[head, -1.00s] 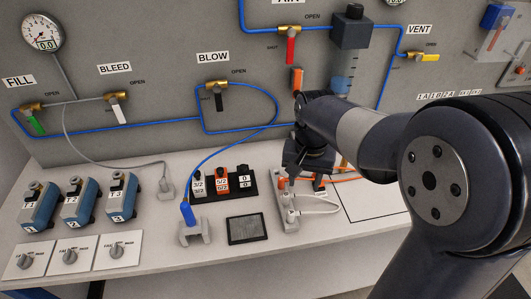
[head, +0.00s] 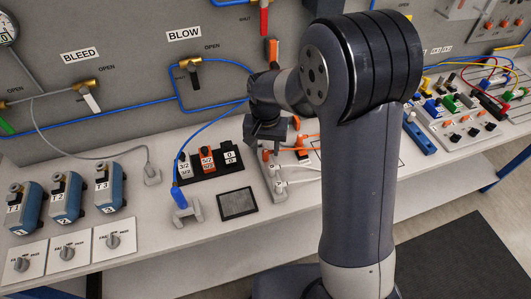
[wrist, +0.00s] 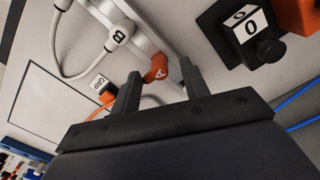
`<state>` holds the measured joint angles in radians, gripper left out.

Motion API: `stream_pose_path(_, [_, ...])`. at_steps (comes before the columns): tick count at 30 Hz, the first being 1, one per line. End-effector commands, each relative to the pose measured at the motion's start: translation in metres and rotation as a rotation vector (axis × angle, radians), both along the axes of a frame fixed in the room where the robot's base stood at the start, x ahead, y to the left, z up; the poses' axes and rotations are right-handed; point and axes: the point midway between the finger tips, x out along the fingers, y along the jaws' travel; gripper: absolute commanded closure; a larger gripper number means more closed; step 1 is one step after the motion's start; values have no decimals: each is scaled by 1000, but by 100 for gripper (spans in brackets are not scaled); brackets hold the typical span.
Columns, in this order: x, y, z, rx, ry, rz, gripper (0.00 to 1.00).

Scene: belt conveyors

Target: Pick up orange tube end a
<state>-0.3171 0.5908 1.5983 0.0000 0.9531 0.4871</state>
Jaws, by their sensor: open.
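The orange tube end a (wrist: 156,70), marked with a white letter A, sits on a light grey rail (wrist: 130,22) in the wrist view. My gripper (wrist: 161,80) is open, with its two dark fingers on either side of the orange end and their tips close to it. I cannot tell if either finger touches it. In the head view my gripper (head: 267,137) is over the back end of the small grey block (head: 277,186), and it partly hides the parts there.
A white end marked B (wrist: 117,37) is near A. An orange piece by a GRIP label (wrist: 99,84) is beside the left finger. A black holder with a 0 label (wrist: 248,27) is at upper right. Blue tubing (head: 213,133) loops left of my gripper.

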Motion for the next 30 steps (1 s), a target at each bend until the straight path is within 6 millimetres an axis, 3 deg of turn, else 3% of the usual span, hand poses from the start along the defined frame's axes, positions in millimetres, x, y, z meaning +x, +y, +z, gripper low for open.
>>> stream_pose_path(6, [0, 0, -21, -1, 1, 0, 57])
stream_pose_path(13, [0, 0, -23, 0, -1, 0, 57])
stream_pose_path(30, [0, 0, -22, 0, -1, 1, 100])
